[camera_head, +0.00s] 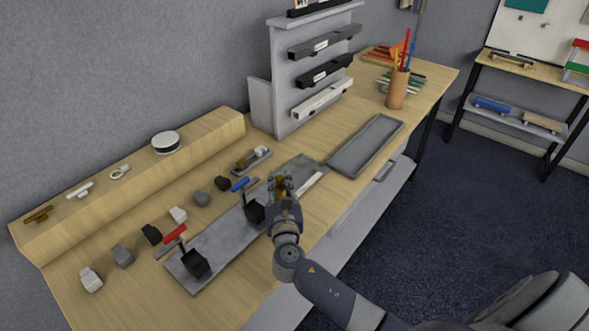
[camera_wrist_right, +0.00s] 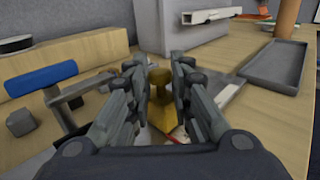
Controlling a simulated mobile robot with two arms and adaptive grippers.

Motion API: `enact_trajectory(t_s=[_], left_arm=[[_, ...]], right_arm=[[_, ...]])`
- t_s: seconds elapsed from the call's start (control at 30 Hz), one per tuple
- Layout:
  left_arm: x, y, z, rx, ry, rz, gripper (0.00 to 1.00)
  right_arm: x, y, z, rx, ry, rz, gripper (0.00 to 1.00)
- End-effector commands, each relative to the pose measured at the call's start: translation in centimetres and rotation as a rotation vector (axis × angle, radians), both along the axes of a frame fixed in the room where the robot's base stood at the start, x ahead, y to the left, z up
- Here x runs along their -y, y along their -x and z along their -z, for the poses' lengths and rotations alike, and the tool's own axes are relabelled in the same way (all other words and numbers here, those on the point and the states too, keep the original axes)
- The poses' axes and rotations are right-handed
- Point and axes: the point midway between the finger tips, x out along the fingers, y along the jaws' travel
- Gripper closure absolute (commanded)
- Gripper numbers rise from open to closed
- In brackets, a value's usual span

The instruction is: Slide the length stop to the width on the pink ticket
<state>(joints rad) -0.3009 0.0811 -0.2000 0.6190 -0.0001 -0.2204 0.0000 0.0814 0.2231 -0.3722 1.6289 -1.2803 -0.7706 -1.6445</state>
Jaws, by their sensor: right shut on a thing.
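My right gripper (camera_head: 282,186) is over the right half of a grey metal plate (camera_head: 222,246) on the wooden table. In the wrist view the right gripper (camera_wrist_right: 160,78) is shut on a brass-coloured knob (camera_wrist_right: 160,90), which looks like the length stop; its lower part is mostly hidden by the fingers. The brass part also shows between the fingers in the head view (camera_head: 281,184). A white strip (camera_head: 308,185) lies on the plate just right of the gripper. I cannot make out a pink ticket. My left gripper is not in view.
Black clamps (camera_head: 195,262) with red and blue (camera_head: 240,184) handles stand along the plate. Several small blocks (camera_head: 124,257) lie left of it. An empty grey tray (camera_head: 366,146) lies to the right, below a grey rack (camera_head: 298,80) and near a pencil cup (camera_head: 397,90).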

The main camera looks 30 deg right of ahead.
Motion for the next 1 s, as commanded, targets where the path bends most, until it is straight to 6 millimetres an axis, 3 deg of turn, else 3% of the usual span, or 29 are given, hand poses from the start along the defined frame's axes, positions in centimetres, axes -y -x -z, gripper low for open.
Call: enact_trajectory(t_s=[0.2,0.57,0.6,0.67,1.0], left_arm=[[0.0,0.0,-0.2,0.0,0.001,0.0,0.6],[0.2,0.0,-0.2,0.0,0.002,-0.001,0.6],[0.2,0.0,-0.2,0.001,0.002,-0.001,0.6],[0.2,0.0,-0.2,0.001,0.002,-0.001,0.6],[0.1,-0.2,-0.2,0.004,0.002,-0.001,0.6]], right_arm=[[-1.9,0.8,0.2,-0.005,-0.002,-0.003,1.0],[-2.1,0.8,0.3,-0.004,-0.001,-0.003,1.0],[-2.0,0.9,0.3,-0.004,-0.001,-0.002,0.75],[-2.0,0.8,0.3,-0.004,-0.001,-0.002,0.61],[-2.0,0.8,0.1,-0.002,0.0,-0.001,0.6]])
